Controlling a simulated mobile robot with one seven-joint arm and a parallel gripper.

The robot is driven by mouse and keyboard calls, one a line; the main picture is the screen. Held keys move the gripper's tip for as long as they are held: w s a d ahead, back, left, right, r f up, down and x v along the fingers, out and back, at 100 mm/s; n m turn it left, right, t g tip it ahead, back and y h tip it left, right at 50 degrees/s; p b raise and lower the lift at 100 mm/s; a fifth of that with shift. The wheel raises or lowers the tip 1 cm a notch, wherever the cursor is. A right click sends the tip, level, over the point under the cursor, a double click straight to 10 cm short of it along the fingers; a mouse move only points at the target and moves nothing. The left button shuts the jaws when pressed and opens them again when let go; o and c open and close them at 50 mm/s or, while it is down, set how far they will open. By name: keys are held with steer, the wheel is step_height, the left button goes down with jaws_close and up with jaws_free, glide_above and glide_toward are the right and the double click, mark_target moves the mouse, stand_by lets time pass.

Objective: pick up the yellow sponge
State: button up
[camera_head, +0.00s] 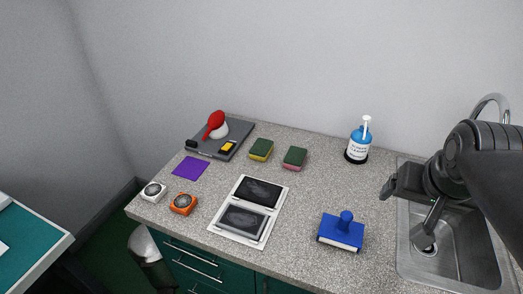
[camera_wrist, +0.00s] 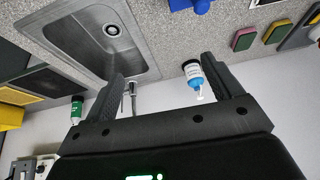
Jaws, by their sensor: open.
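The yellow sponge (camera_head: 260,151) has a dark green top and lies on the counter towards the back, just right of the grey tray. It also shows near the top right of the wrist view (camera_wrist: 276,33). A pink sponge (camera_head: 294,160) with a green top lies just to its right in the head view; it too is in the wrist view (camera_wrist: 243,41). My gripper (camera_head: 402,213) is open and empty above the sink side, well to the right of the yellow sponge. Its two spread fingers show in the wrist view (camera_wrist: 162,72).
The sink (camera_head: 450,248) lies under my arm. A blue-capped bottle (camera_head: 360,144) stands at the back between gripper and sponges. A blue block with a knob (camera_head: 340,232), a framed panel (camera_head: 227,230), a purple cloth (camera_head: 190,168) and the grey tray (camera_head: 240,132) occupy the counter.

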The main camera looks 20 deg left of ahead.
steer(key=w+a+r, duration=0.2)
steer(key=w+a, duration=0.6)
steer(key=w, duration=0.3)
glide_above(261, 148)
steer(key=s, duration=0.2)
steer(key=shift+g, duration=0.4)
steer(key=f, duration=1.4)
steer(key=a+f, duration=0.1)
steer(key=f, duration=0.6)
steer(key=shift+s+f, duration=0.1)
steer(key=shift+f, duration=0.05)
steer(key=x, duration=0.3)
steer(key=d+x, duration=0.1)
steer(key=x, duration=0.1)
steer(key=shift+c, duration=0.3)
steer(key=c, duration=1)
